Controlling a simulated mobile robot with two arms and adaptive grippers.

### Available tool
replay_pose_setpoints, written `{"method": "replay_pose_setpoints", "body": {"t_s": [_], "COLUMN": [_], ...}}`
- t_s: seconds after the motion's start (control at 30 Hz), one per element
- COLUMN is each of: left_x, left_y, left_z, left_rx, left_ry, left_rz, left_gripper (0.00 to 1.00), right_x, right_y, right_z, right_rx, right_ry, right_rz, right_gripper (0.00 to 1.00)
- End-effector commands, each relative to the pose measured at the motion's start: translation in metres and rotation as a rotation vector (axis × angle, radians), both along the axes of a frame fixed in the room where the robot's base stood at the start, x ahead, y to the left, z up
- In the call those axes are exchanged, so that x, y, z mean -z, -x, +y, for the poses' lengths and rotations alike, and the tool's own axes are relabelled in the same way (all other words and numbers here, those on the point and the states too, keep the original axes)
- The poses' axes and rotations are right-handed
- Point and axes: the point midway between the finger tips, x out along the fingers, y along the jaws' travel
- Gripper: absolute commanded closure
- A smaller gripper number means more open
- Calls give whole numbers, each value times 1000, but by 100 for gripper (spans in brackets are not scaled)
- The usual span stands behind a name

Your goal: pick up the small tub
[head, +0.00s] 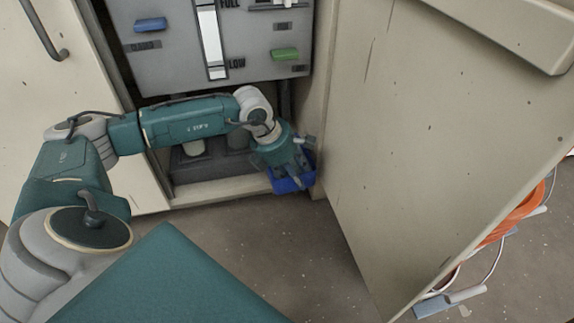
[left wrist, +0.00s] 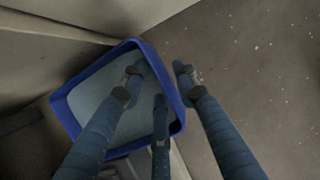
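The small tub (head: 288,186) is blue and open-topped. It sits at the right end of the open cabinet's bottom, by the door hinge side. In the left wrist view the tub (left wrist: 72,112) shows its blue rim and a paler grey-blue inside. My left gripper (head: 294,168) is over it, pointing down and partly hiding it. In the left wrist view the left gripper (left wrist: 160,78) is open, with two fingers over the tub's inside and one outside its right wall. A gap shows between the outer finger and the wall. My right gripper is not in view.
An open cabinet door (head: 440,120) stands close on the right. A grey panel (head: 180,50) with blue and green handles hangs above my left arm. The floor (head: 270,245) in front is clear.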

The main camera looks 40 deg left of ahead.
Motion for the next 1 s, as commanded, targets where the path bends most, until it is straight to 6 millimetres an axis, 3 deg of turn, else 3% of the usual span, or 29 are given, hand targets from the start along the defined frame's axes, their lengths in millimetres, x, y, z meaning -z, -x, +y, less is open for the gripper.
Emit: {"method": "replay_pose_setpoints", "body": {"t_s": [0.37,0.5,0.53,1.0], "left_x": [2,2,2,-2], "left_y": [0,0,0,-2], "left_z": [0,0,0,0], "left_rx": [0,0,0,1], "left_ry": [0,1,1,1], "left_rz": [0,-1,-1,-8], "left_gripper": [70,98,100,100], "right_x": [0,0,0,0], "right_y": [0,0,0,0], "right_z": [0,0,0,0], "right_rx": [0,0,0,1], "right_ry": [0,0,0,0], "right_rz": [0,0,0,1], "right_gripper": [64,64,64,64]}}
